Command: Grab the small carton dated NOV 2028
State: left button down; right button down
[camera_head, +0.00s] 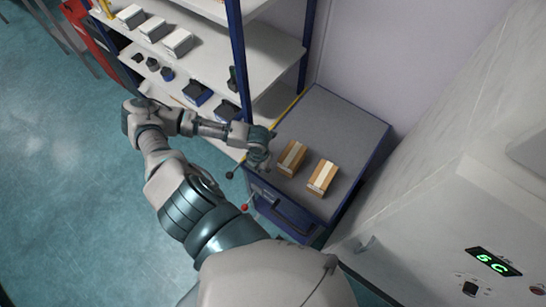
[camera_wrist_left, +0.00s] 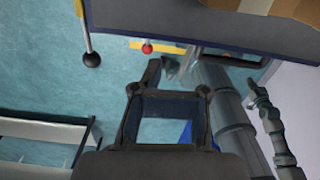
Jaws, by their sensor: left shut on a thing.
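Two small brown cartons with pale bands lie on the grey top of a blue-edged cabinet (camera_head: 345,130). The left carton (camera_head: 292,158) is nearer my left gripper; the right carton (camera_head: 323,178) lies beside it, apart. No date is legible on either. My left gripper (camera_head: 258,160) is at the cabinet's left edge, just left of the left carton. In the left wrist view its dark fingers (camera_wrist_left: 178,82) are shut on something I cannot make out. Part of a brown carton (camera_wrist_left: 270,8) shows at that view's top right. My right gripper is not in view.
A shelf rack (camera_head: 215,55) with white boxes (camera_head: 178,42) and small dark items stands behind my left arm. A black knob (camera_head: 229,175) and a red knob (camera_head: 244,207) stick out near the cabinet's left side. A white machine (camera_head: 450,230) stands at right.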

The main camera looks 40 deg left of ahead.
pick_arm(q)
jog(key=shift+s+r, duration=0.15)
jog(key=shift+s, duration=1.7)
jog(key=shift+a, duration=0.1)
jog(key=shift+c, duration=1.9)
grip_release()
